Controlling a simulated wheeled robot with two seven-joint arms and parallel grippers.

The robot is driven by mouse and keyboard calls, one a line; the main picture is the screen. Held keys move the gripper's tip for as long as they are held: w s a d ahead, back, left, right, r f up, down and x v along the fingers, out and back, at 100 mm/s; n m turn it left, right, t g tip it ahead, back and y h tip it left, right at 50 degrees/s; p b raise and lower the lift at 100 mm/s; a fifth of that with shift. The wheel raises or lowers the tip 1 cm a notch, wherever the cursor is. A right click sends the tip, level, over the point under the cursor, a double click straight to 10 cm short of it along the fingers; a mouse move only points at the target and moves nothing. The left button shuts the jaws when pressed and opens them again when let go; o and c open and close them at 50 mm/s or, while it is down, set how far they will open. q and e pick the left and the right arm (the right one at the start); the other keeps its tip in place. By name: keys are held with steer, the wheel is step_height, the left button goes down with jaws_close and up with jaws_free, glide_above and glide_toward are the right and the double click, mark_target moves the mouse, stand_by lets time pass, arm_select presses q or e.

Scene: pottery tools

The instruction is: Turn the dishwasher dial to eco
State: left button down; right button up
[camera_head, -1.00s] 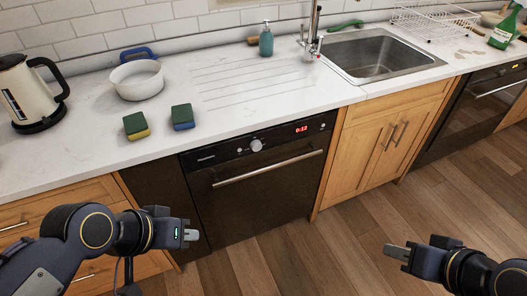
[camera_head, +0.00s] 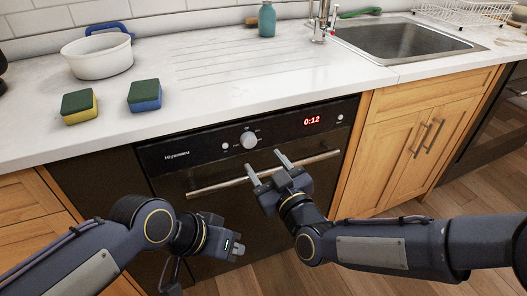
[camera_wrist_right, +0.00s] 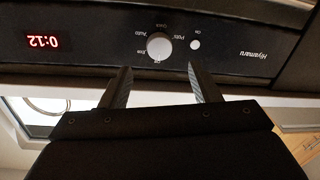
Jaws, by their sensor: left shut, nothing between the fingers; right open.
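The dishwasher (camera_head: 322,185) is a black built-in unit under the counter with a bar handle. Its round silver dial (camera_head: 248,140) sits mid-panel and also shows in the right wrist view (camera_wrist_right: 159,46). My right gripper (camera_head: 266,162) is open in front of the panel, just below and apart from the dial. In the wrist view its fingers (camera_wrist_right: 159,70) straddle the dial's line. My left gripper (camera_head: 238,248) is shut and empty, low before the door.
A red display (camera_head: 312,121) reads 0:12. The handle (camera_head: 205,188) crosses the door below the dial, close behind my right gripper. Sponges (camera_head: 145,96), a white bowl (camera_head: 97,57) and a soap bottle (camera_head: 267,20) stand on the counter above.

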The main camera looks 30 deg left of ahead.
mark_target(250, 143)
steer(key=x, duration=0.7)
steer(key=shift+c, duration=0.3)
steer(key=c, duration=0.9)
